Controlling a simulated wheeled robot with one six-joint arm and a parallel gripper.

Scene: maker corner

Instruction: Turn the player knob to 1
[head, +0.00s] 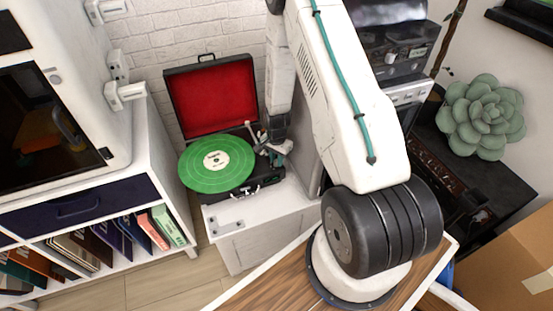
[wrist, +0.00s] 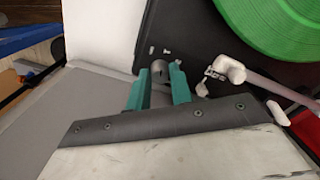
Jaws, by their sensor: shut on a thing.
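The record player (head: 262,184) stands open on a white cabinet, with a red-lined lid and a green record (head: 205,172) on it. Its black top and the green record (wrist: 280,25) also show in the wrist view. The player knob (wrist: 159,67) is a small grey cylinder near the player's edge, with small white marks beside it. My gripper (wrist: 160,80) has its teal fingers on either side of the knob and is shut on it. In the head view my gripper (head: 272,152) is at the player's right side, and the knob is hidden there.
The white tonearm (wrist: 232,70) lies close to the right of my fingers. A white shelf with books (head: 118,232) stands at the left. A green succulent (head: 482,117) and a cardboard box (head: 515,255) are at the right. The cabinet top (head: 240,215) in front of the player is clear.

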